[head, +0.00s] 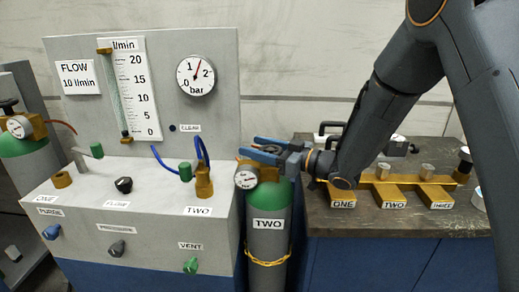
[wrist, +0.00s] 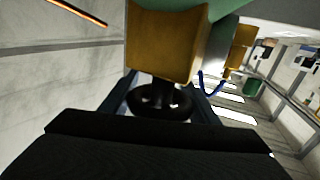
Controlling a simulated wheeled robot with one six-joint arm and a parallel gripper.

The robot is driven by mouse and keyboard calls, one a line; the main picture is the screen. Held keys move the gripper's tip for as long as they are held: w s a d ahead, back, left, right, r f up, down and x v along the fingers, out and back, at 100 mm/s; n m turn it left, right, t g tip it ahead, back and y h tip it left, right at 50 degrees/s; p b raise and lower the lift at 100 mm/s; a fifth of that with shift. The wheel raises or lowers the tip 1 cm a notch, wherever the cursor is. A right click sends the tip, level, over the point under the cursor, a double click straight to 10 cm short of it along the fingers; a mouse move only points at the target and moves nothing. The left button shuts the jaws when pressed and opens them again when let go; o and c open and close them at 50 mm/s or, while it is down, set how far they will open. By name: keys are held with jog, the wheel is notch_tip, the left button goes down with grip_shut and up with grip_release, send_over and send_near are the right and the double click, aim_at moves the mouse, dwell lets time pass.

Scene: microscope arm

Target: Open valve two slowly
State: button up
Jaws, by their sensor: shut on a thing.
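Cylinder TWO (head: 268,243) stands upright, green-topped and labelled TWO, between the grey panel and the dark bench in the head view. Its brass valve body (head: 268,173) carries a small round gauge (head: 246,179). My gripper (head: 250,149) reaches in from the right at the valve's top, its blue fingers level. In the wrist view the black handwheel (wrist: 160,98) sits between the two fingers, below the brass valve block (wrist: 166,42). My gripper is shut on the handwheel. In the head view the fingers hide the handwheel.
The panel's bar gauge (head: 196,76) points a little past 1. The panel base (head: 140,235) has knobs and a brass fitting close left of cylinder TWO. The bench (head: 400,215) at right holds a brass manifold (head: 395,191) labelled ONE, TWO, THREE. Another cylinder (head: 28,160) stands far left.

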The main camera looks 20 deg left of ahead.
jog(key=shift+s+r+n+g, duration=0.1)
jog(key=shift+s+n+g, duration=0.15)
jog(key=shift+n+g, duration=0.75)
jog(key=o, duration=1.1)
jog(key=shift+c, duration=0.2)
notch_tip(320, 180, up, 10)
jog(key=b, duration=0.1)
